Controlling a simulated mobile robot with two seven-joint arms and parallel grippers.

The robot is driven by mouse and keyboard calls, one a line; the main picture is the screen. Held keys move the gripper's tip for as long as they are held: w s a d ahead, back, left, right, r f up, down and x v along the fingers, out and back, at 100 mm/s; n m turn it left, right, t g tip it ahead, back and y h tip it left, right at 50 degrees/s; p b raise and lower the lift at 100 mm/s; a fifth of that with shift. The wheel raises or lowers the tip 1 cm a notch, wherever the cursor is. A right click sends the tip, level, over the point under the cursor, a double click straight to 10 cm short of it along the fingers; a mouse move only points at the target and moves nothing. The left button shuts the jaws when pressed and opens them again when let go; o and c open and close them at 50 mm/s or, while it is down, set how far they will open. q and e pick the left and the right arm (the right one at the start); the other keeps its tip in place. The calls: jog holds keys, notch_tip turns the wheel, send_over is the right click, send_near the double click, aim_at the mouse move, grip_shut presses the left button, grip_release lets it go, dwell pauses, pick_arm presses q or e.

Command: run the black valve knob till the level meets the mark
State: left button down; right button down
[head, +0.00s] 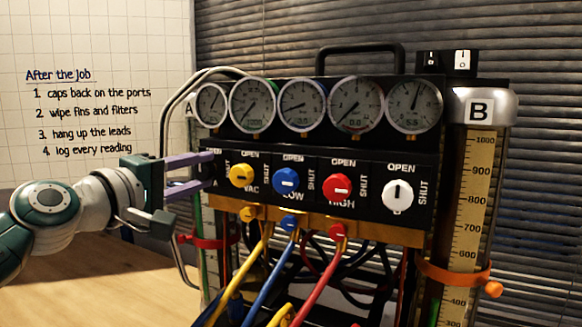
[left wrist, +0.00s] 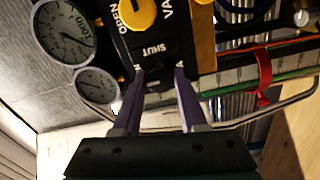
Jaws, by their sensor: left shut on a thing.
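My left gripper (head: 211,170) reaches in from the left with purple fingers shut on the black valve knob (head: 207,170) at the panel's left end. In the left wrist view the fingertips (left wrist: 159,80) sit either side of the dark knob (left wrist: 159,82), which is mostly hidden and hard to tell from the black panel. Cylinder A's tube, with a red band (head: 208,242), stands behind the fingers, largely covered; the red band also shows in the left wrist view (left wrist: 264,76). Its liquid level is not clear. My right gripper is not in view.
The panel has yellow (head: 241,175), blue (head: 286,180), red (head: 337,187) and white (head: 398,195) knobs, with several round gauges above. Coloured hoses hang below. Cylinder B (head: 470,210) has a numbered scale and an orange band (head: 455,277). Bare wooden bench (head: 90,295) lies front left.

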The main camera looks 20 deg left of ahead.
pick_arm(q)
jog(key=shift+n, duration=0.3)
jog(key=shift+c, duration=2.2)
grip_release()
jog(key=shift+s, duration=0.1)
jog(key=s, duration=0.9)
jog(key=shift+s+a, duration=0.4)
